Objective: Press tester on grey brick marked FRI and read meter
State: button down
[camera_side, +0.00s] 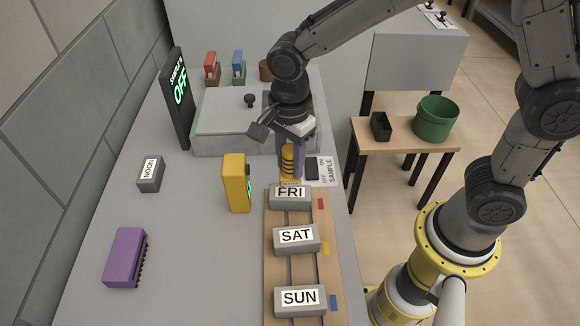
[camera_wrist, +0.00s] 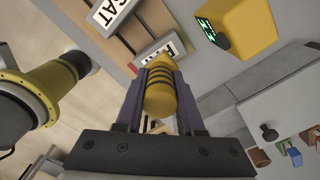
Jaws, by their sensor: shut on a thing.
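My gripper (camera_side: 291,160) is shut on a yellow tester with dark bands (camera_wrist: 160,92), and its two purple fingers flank the tester in the wrist view. The tester points down at the grey brick marked FRI (camera_side: 290,198). In the side view the tester's lower end is at the far edge of that brick; I cannot tell whether they touch. The yellow meter (camera_side: 235,184) stands left of the brick. Its green display shows in the wrist view (camera_wrist: 212,33), too small to read.
Grey bricks marked SAT (camera_side: 296,240) and SUN (camera_side: 300,300) sit on the wooden rail board (camera_side: 272,270). A NOON brick (camera_side: 150,174) and a purple block (camera_side: 124,258) lie left. A black sign reading OFF (camera_side: 178,98) stands behind. The counter between is clear.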

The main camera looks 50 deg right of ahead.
aim_at(290, 148)
jog(key=shift+r, duration=1.9)
jog(key=w+d+n, duration=1.3)
jog(key=d+n, duration=0.1)
jog(key=shift+d+f, duration=0.3)
jog(key=shift+f, duration=0.05)
